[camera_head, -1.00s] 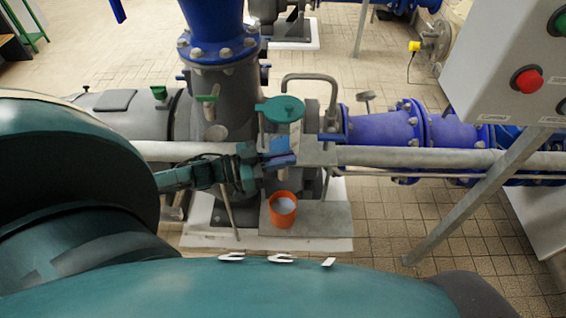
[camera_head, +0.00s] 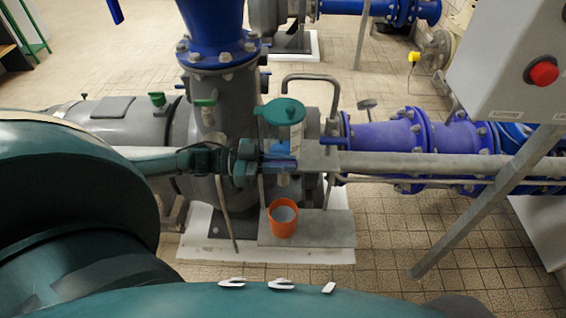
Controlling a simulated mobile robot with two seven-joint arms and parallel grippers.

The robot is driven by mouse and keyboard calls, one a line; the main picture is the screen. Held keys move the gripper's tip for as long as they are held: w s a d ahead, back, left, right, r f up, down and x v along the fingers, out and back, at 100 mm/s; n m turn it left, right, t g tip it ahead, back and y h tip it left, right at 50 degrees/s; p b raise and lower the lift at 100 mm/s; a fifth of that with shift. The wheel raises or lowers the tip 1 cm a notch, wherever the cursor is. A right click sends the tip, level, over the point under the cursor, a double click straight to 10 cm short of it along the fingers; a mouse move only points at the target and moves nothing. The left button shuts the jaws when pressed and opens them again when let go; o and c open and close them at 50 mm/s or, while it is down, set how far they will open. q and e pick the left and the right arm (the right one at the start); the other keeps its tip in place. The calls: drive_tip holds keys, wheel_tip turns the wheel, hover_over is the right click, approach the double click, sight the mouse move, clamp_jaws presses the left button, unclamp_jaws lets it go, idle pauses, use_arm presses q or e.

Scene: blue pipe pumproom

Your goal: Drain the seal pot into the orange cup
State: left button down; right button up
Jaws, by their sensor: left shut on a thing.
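The seal pot (camera_head: 286,128) is a clear upright cylinder with a green lid, standing in front of the grey pump. Blue shows in its lower part; I cannot tell the liquid level. My left gripper (camera_head: 262,163) reaches in from the left, just below the pot, and is shut on a blue handle (camera_head: 282,164) there. The fingers partly hide the handle and the pot's base. The orange cup (camera_head: 283,229) stands upright on the grey plinth below, under the pot and apart from the gripper. Its inside looks pale grey. My right gripper is out of view.
A horizontal grey rail (camera_head: 420,162) crosses at gripper height. A slanted support leg (camera_head: 480,210) and a control box with a red button (camera_head: 544,72) stand at the right. Blue flanged pipes (camera_head: 390,135) lie behind. The tiled floor at front right is clear.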

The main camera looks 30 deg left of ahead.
use_arm(q)
drive_tip(key=c, duration=1.5)
unclamp_jaws()
drive_tip(key=b+v, duration=0.1)
drive_tip(key=v, duration=1.2)
